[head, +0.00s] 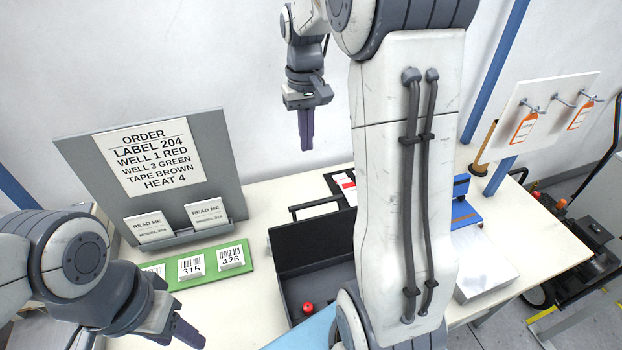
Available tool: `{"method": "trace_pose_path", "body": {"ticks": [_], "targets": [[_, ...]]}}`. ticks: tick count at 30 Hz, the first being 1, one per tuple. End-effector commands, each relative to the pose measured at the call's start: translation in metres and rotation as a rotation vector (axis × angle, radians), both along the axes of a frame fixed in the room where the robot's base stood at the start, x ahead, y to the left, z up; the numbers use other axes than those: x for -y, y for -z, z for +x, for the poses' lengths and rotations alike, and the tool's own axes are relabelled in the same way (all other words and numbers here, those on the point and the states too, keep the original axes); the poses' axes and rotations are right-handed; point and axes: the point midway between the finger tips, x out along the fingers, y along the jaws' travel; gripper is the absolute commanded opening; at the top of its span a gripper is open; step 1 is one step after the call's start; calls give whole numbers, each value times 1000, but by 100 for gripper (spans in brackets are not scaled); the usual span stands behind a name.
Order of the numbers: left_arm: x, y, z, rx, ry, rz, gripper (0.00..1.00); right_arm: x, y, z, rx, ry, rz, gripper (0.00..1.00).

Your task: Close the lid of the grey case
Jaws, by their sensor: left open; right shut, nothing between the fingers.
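The grey case (289,288) sits on the table in the middle of the head view. Its dark lid (310,243) stands raised at the back, so the case is open. A red round-topped thing (308,308) shows inside. My large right arm hides the right side of the case. My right gripper (306,143) is shut and empty, pointing down above and behind the lid, apart from it. My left gripper (188,337) is open at the lower left, to the left of the case; its fingertips are only partly clear.
An order board (219,150) with two cards and a green label strip (190,266) stand to the left. A blue device (466,212) and a silver box (480,262) are to the right.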

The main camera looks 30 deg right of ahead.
Motion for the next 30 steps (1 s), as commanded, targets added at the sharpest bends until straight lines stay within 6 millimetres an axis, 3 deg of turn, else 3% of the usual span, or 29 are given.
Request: {"method": "trace_pose_path", "body": {"ticks": [5,18,24,30], "targets": [[0,-5,0,0,0,0,50,6,12,0,-6,14,1,0],[0,-28,0,0,4,0,50,3,101,-5,-8,11,1,0],[0,-41,0,1,7,0,50,-3,102,-32,-4,11,1,0],[0,-44,0,1,7,0,50,-6,106,-41,-2,11,0,0]]}}
